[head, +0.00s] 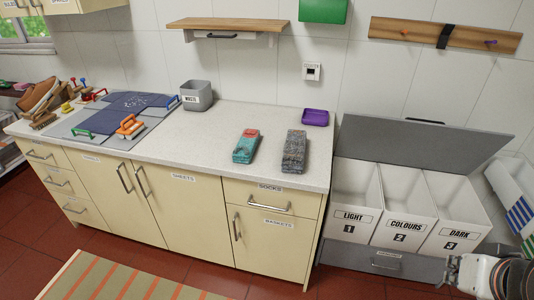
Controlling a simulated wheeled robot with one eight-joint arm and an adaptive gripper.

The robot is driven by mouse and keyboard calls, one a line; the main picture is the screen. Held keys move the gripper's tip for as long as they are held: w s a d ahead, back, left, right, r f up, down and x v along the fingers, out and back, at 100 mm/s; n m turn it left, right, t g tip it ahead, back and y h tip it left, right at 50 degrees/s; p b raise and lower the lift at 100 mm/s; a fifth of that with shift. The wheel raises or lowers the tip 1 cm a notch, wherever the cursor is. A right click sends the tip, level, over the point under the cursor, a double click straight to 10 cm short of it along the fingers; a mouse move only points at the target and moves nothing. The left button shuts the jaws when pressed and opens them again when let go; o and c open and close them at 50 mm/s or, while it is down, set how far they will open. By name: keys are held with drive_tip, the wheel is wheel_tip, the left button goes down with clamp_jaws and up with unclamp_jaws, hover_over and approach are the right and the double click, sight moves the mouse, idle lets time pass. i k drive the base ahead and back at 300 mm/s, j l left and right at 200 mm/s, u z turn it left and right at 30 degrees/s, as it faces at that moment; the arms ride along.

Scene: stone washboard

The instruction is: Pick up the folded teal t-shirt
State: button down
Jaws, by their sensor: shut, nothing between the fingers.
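A teal, folded-looking piece with red patches (246,146) lies flat on the pale counter (210,135), right of its middle. It is the only teal, cloth-like thing I make out, but it is too small to tell surely as a t-shirt. A speckled dark grey slab (294,152) lies just to its right, apart from it. My gripper (451,268) shows at the bottom right edge, low in front of the laundry bins and well away from the teal piece. It is shut and empty.
A grey waste bin (197,96) and a purple tray (315,117) stand on the counter. Open bins marked light (350,217), colours (401,224) and dark (452,233) are right of it. A wooden shelf (226,24) hangs above. The counter around the teal piece is clear.

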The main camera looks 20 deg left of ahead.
sight(243, 152)
drive_tip(key=u, duration=1.25)
drive_tip(key=i+j+z, duration=0.1)
drive_tip(key=j, duration=0.25)
drive_tip(key=i+j+z, duration=0.1)
drive_tip(key=i+j, duration=0.15)
drive_tip(key=i+j+z, duration=0.1)
drive_tip(key=j, duration=0.4)
drive_tip(key=i+j+z, duration=0.1)
drive_tip(key=j, duration=0.25)
drive_tip(key=i+j+z, duration=0.1)
drive_tip(key=i+j, duration=0.15)
drive_tip(key=j, duration=0.15)
drive_tip(key=i+j+z, duration=0.1)
drive_tip(key=j, duration=0.3)
